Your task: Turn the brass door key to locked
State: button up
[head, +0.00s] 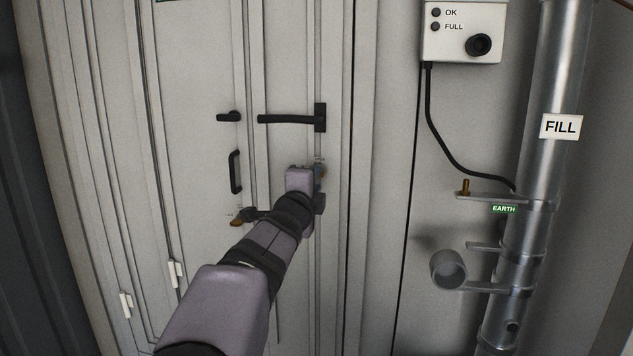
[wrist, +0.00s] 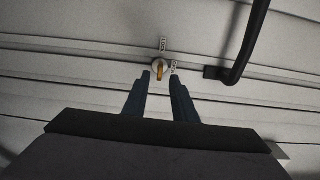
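The brass door key (wrist: 160,71) sits in a round pale lock plate on the grey door, with its bow lengthwise up the wrist view. A small label reading roughly LOCK stands above it and a second small label is to its right. My gripper (wrist: 160,78) is open, its two dark blue fingers to either side of the key's near end. I cannot tell whether the fingers touch the key. In the head view my gripper (head: 319,177) is at the door below the black lever handle, and it and my wrist mostly hide the key.
The black lever handle (head: 290,119) is above my gripper; its bar also shows at upper right in the wrist view (wrist: 246,45). A black pull handle (head: 235,172) is to the left. The FILL pipe (head: 538,170) and indicator box (head: 464,32) stand well right.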

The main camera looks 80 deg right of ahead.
jog(key=shift+a, duration=1.1)
